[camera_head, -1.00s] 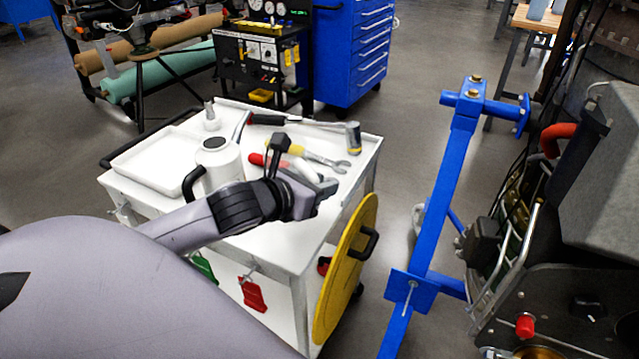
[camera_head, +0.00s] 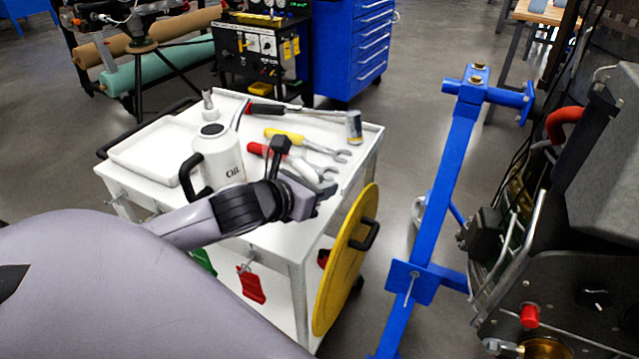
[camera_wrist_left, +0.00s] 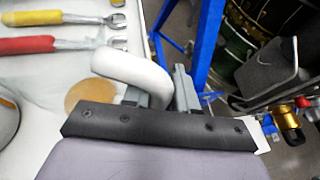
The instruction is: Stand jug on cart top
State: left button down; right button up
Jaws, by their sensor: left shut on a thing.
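A white jug-shaped can marked OIL (camera_head: 218,158), with a black handle and a thin spout, stands upright on the white cart top (camera_head: 262,222). My left gripper (camera_head: 312,194) is over the cart's front right part, right of the can and apart from it. In the left wrist view the gripper (camera_wrist_left: 160,95) is shut on a white curved piece (camera_wrist_left: 130,68) like a handle. It also shows beside the fingers in the head view (camera_head: 308,172). The rest of the held thing is hidden, so I cannot tell its full shape. My right gripper is not in view.
A yellow-handled wrench (camera_head: 290,138), a red-handled wrench (camera_head: 258,149) and a hammer (camera_head: 353,128) lie on the cart top. A yellow disc (camera_head: 345,265) hangs on the cart's right side. A blue stand (camera_head: 445,185) rises further right, with floor between.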

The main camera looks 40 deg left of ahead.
pick_arm(q)
jog(key=shift+f, duration=0.45)
jog(key=c, duration=0.7)
grip_release()
jog(key=shift+o, duration=0.2)
jog(key=p+v, duration=0.4)
jog(key=v, duration=0.3)
dwell(0.5)
